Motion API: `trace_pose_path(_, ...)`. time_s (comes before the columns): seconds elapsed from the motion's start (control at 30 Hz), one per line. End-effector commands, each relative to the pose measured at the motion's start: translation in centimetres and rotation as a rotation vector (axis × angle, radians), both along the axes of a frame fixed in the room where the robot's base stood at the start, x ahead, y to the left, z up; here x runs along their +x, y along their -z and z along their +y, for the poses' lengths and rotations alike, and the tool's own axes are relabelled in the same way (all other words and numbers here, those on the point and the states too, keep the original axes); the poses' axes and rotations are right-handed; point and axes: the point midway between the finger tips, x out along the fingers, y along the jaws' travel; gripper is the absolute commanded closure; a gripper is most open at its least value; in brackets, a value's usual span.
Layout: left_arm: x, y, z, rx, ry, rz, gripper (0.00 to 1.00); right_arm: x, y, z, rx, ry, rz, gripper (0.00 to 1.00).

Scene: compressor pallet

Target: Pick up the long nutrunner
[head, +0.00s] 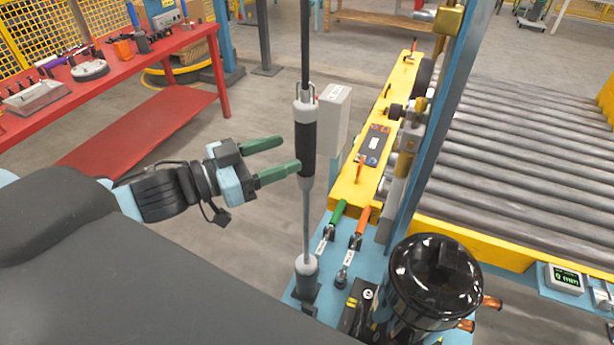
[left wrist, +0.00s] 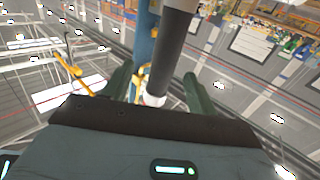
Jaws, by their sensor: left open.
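The long nutrunner (head: 305,135) hangs upright from a dark cable or rod in the head view. It has a grey top, a black grip and a thin grey shaft that runs down to a grey socket-like end near the blue pallet fixture. My left gripper (head: 290,154) is open, with its green fingers pointing right at the black grip; the near fingertip overlaps the grip's edge in the picture. In the left wrist view the nutrunner's dark grip (left wrist: 174,48) shows between the two green fingers of the left gripper (left wrist: 158,82). Contact cannot be told. My right gripper is not in view.
A black compressor (head: 435,285) stands on the blue fixture at the lower right. Green and orange clamp handles (head: 360,225) rise beside the tool. A blue post (head: 440,110) and a roller conveyor (head: 510,150) are to the right. A red bench (head: 110,95) is at the left.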

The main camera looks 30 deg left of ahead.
Motion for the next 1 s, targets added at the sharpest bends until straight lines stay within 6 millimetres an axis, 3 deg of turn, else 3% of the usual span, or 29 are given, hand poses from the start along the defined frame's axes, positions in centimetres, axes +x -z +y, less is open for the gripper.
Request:
trace_pose_path(0.53, 1.1, 0.0, -0.6, 0.001, -0.001, -0.001, 0.42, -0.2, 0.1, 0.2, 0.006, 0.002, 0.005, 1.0)
trace_pose_path(1.0, 4.1, 0.1, -1.9, 0.001, -0.002, -0.002, 0.42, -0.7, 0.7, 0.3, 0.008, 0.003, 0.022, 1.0)
